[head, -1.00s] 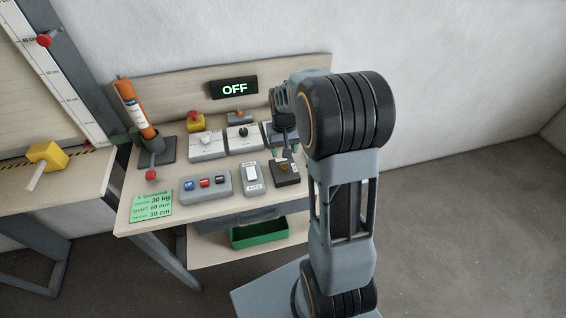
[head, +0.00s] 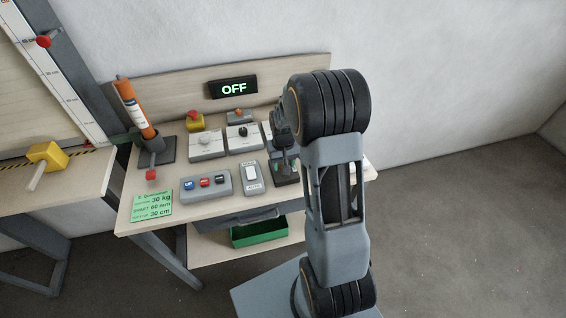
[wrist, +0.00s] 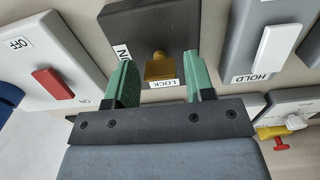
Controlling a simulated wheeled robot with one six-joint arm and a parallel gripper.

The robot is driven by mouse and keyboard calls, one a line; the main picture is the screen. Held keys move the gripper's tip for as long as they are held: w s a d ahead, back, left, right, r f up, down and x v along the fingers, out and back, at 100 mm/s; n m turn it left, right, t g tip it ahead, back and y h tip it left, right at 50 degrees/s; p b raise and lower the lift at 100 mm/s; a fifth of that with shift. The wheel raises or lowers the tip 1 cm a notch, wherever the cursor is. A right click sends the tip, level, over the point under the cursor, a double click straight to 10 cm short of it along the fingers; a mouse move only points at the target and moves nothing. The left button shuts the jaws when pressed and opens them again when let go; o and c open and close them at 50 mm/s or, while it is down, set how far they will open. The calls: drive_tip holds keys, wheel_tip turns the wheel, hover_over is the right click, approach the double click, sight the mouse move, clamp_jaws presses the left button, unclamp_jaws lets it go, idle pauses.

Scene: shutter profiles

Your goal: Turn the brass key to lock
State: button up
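The brass key (wrist: 160,67) stands on a dark key box (wrist: 150,25) in the wrist view. A LOCK label lies by the key, and another label, partly hidden by a finger, sits at its left. My gripper (wrist: 161,82) is open, its two green fingers on either side of the key with a gap at each side. In the head view my gripper (head: 283,158) is over the key box (head: 286,180), which is mostly hidden by my arm. The key itself is hidden there.
A white HOLD rocker (wrist: 277,50) is close on the right in the wrist view, and a red ON/OFF rocker (wrist: 52,84) on the left.

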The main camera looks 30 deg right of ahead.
drive_tip(key=c, duration=0.7)
drive_tip(key=n+b, duration=0.1)
drive_tip(key=n, duration=0.3)
drive_tip(key=shift+n+b, duration=0.35)
drive_tip(key=shift+n, duration=0.05)
drive_tip(key=n+b, duration=0.1)
drive_tip(key=n, duration=0.3)
drive_tip(key=shift+n, duration=0.3)
drive_tip(key=n+b, duration=0.1)
drive_tip(key=n, duration=0.3)
drive_tip(key=shift+n, duration=2.3)
